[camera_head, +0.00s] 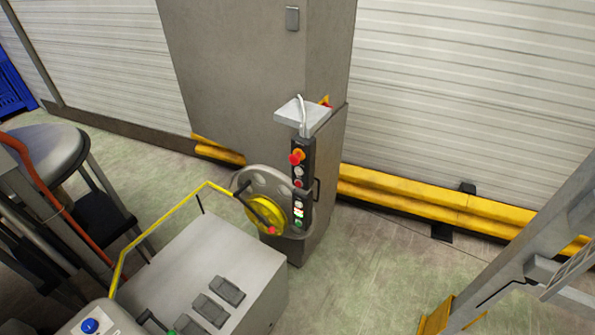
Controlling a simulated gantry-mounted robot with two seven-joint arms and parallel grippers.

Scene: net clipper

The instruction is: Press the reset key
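A black upright control panel (307,150) stands on a grey pedestal in the middle of the view. A second grey console at the bottom left has a blue button (90,326) and a green button (171,332). The labels are too small to read, so I cannot tell which button is the reset key. Neither gripper shows in this view.
A yellow and grey handwheel (265,214) sits left of the panel. A grey box (190,265) with a yellow rail stands in front. A round stool (42,152) is at the left, a grey frame (540,235) at the right. Green floor (370,270) is clear between.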

